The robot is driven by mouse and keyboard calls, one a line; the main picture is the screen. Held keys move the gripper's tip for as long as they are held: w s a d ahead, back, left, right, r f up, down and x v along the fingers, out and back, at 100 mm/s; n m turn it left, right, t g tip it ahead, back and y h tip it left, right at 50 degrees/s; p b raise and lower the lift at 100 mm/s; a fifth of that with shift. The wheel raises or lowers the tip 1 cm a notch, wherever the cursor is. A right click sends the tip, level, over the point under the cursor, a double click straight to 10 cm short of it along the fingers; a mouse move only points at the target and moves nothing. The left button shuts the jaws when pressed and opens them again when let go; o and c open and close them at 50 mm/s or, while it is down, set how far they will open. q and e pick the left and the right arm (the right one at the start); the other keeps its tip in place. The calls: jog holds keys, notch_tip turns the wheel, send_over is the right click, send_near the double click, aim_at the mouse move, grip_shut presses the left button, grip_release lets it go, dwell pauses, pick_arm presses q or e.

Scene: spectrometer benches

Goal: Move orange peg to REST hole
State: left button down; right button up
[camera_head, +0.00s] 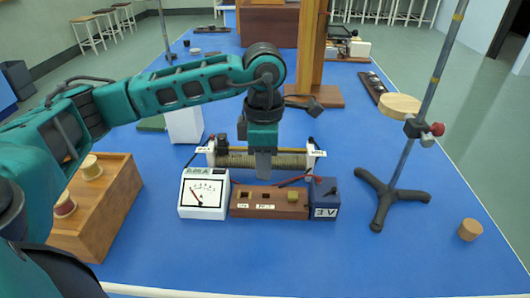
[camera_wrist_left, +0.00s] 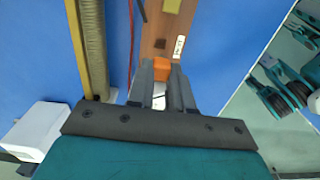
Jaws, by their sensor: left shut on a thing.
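My left gripper (camera_head: 263,178) points down above the wooden block with holes (camera_head: 268,212), near its back edge. In the left wrist view the gripper (camera_wrist_left: 161,72) is shut on the orange peg (camera_wrist_left: 162,66), which shows between the fingertips. In the head view I cannot make out the peg at the fingers. The block has dark square openings, one at left (camera_head: 243,195) and one in the middle (camera_head: 265,196), with small white labels too small to read surely. A yellowish square (camera_head: 292,196) shows at its right end. My right gripper is not in view.
A white meter (camera_head: 204,194) stands left of the block and a blue 3 V box (camera_head: 324,198) right of it. A coil rheostat (camera_head: 284,160) lies behind. A rod stand (camera_head: 388,198) and a cork (camera_head: 470,229) stand at right. The blue table front is clear.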

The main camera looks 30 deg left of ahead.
pick_arm(q)
jog(key=shift+f, duration=0.45)
jog(key=shift+f+b, duration=0.55)
jog(key=shift+b, duration=0.05)
jog(key=shift+f+b, duration=0.35)
jog(key=shift+f, duration=0.15)
jog(key=shift+f+b, duration=0.3)
jog(key=shift+f, duration=0.2)
jog(key=shift+f+b, duration=0.95)
jog(key=shift+f, duration=0.2)
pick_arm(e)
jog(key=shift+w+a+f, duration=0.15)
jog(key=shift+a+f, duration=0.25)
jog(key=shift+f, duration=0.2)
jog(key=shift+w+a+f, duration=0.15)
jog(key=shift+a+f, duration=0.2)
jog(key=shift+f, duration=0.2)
pick_arm(q)
jog(key=c, duration=0.9)
grip_release()
jog(key=shift+c, duration=0.2)
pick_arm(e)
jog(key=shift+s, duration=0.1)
